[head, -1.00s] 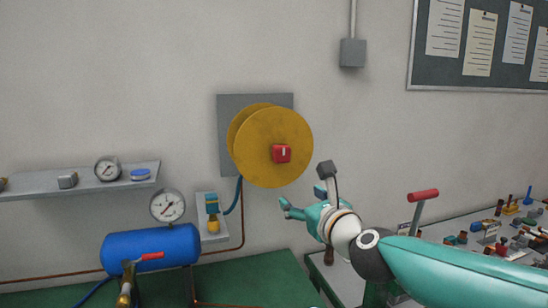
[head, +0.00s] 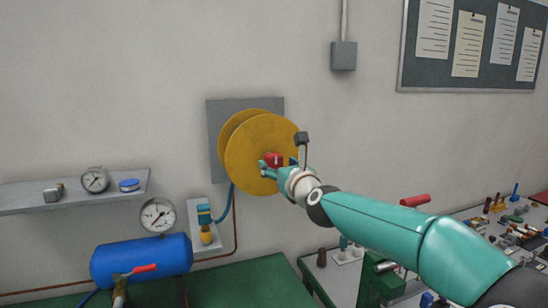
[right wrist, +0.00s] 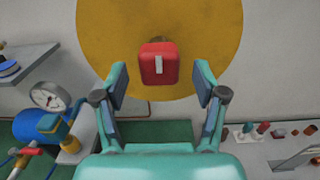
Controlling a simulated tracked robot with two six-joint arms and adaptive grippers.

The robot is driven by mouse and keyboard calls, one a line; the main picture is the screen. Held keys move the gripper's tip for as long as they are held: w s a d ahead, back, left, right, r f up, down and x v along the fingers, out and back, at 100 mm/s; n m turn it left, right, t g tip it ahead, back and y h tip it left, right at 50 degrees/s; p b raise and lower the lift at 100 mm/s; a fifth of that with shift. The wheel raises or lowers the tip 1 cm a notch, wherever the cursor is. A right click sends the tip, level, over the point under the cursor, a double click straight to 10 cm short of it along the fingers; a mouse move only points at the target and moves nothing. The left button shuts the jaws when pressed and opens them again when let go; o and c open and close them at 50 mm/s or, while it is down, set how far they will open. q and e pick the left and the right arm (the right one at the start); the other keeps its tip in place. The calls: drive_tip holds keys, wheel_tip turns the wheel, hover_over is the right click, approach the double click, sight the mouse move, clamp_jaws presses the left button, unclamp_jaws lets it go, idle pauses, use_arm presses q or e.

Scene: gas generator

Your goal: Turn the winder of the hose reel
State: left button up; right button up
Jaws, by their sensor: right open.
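The hose reel (head: 252,152) has yellow discs on a grey wall plate (head: 218,125). In the right wrist view the winder (right wrist: 158,64) is in front of the yellow disc (right wrist: 110,30). My right gripper (head: 270,170) is at the reel's face, close to the winder. In the right wrist view my right gripper (right wrist: 160,83) is open, its fingers spread wide to either side below the winder and not touching it. My left gripper is not in view.
A blue tank (head: 140,262) with a red-handled valve stands on the green bench (head: 260,285) at lower left. Gauges (head: 158,214) and a shelf (head: 75,190) are at left. A table with several small items (head: 515,235) is at right.

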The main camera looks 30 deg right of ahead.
sight(276, 163)
drive_tip(key=shift+p+x, duration=0.45)
drive_tip(key=shift+x, duration=1.2)
drive_tip(key=c, duration=1.1)
drive_tip(key=shift+c, duration=0.2)
